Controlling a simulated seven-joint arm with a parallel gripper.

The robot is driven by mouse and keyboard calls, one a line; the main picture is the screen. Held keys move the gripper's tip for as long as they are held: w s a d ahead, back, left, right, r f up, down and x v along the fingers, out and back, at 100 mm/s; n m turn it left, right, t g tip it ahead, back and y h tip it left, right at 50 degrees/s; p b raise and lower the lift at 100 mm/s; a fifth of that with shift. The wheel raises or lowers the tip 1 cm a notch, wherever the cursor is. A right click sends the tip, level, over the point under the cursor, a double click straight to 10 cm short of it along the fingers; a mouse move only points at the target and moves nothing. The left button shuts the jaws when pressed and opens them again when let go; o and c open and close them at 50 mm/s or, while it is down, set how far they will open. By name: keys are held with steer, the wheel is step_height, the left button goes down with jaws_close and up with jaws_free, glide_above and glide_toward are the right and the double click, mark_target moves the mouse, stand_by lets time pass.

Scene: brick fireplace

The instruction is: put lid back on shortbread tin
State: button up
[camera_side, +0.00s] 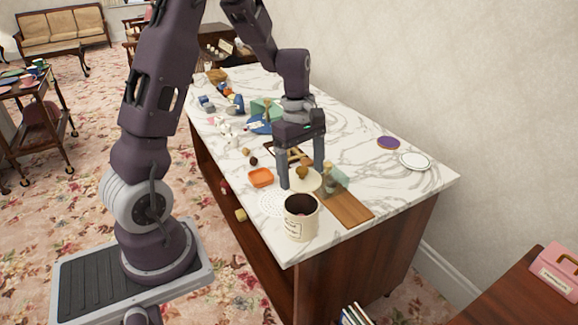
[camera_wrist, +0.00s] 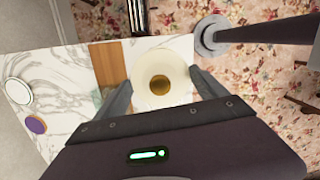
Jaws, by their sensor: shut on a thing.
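The lid (camera_side: 310,184) is a cream disc with a round wooden knob. My gripper (camera_side: 302,178) points down, its fingers spread wide and shut on the lid's opposite edges. In the side view the lid appears just behind the tin's mouth; its exact height is hard to tell. In the wrist view the lid (camera_wrist: 160,66) sits between the fingers (camera_wrist: 161,84), knob facing the camera. I cannot make out the tin there.
A wooden board (camera_side: 350,209) lies right of the tin, with a small bottle-like object (camera_side: 328,184) near its far end. An orange dish (camera_side: 260,177) and a white perforated mat (camera_side: 270,204) lie left. A white plate (camera_side: 415,161) and purple disc (camera_side: 388,143) are farther right.

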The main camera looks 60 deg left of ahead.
steer(key=shift+d+f, duration=0.2)
steer(key=shift+f, duration=2.95)
steer(key=shift+f, duration=0.2)
steer(key=o, duration=1.3)
steer(key=shift+c, duration=0.2)
steer(key=shift+a+r, duration=0.1)
steer(key=shift+r, duration=0.05)
steer(key=shift+r, duration=3.4)
